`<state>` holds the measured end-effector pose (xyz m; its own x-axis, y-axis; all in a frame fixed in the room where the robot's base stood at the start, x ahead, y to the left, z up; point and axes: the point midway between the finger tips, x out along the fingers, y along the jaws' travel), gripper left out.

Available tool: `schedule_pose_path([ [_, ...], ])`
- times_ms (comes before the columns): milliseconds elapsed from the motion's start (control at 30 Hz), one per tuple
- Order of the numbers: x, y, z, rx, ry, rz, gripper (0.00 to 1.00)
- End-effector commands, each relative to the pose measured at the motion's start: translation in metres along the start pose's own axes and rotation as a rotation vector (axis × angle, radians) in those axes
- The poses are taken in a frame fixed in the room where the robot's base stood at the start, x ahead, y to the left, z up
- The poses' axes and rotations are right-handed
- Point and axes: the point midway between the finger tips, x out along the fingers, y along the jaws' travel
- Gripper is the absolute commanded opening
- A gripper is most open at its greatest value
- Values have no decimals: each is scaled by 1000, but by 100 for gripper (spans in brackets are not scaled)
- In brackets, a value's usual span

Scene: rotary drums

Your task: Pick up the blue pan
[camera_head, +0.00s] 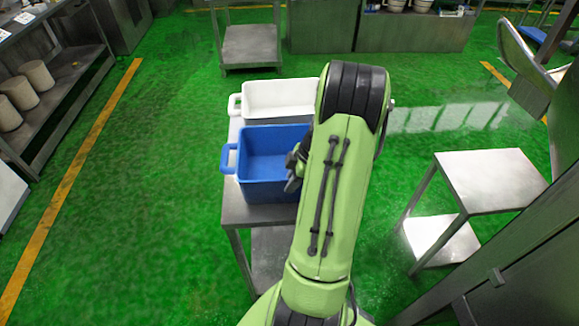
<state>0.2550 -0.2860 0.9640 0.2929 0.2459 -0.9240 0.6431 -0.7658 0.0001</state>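The blue pan (262,192) is a deep rectangular tub with a loop handle (228,159) on its left side. It sits upright on a steel table (240,212), in front of a white pan (270,95). My green arm covers the right side of both pans. My gripper (293,184) shows only in part, dark, at the right edge of the blue pan, beside or over its rim. Whether it touches the pan I cannot tell. The fingers are mostly hidden behind the arm, so their opening is unclear.
A second steel table (490,180) stands to the right, with a gap of green floor between. Shelves with white containers (38,76) line the left. A steel cart (250,45) stands at the back. A grey metal structure (500,265) fills the lower right. Floor at left is clear.

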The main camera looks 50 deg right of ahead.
Motion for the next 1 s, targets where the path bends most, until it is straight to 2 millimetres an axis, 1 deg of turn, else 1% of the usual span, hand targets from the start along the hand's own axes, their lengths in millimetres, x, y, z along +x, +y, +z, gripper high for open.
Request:
schedule_pose_path([
  [33, 0, 0, 0, 0, 0, 0, 6],
  [67, 0, 0, 0, 0, 0, 0, 2],
  [100, 0, 0, 0, 0, 0, 0, 0],
  [1000, 0, -1, 0, 3, 0, -3, 0],
])
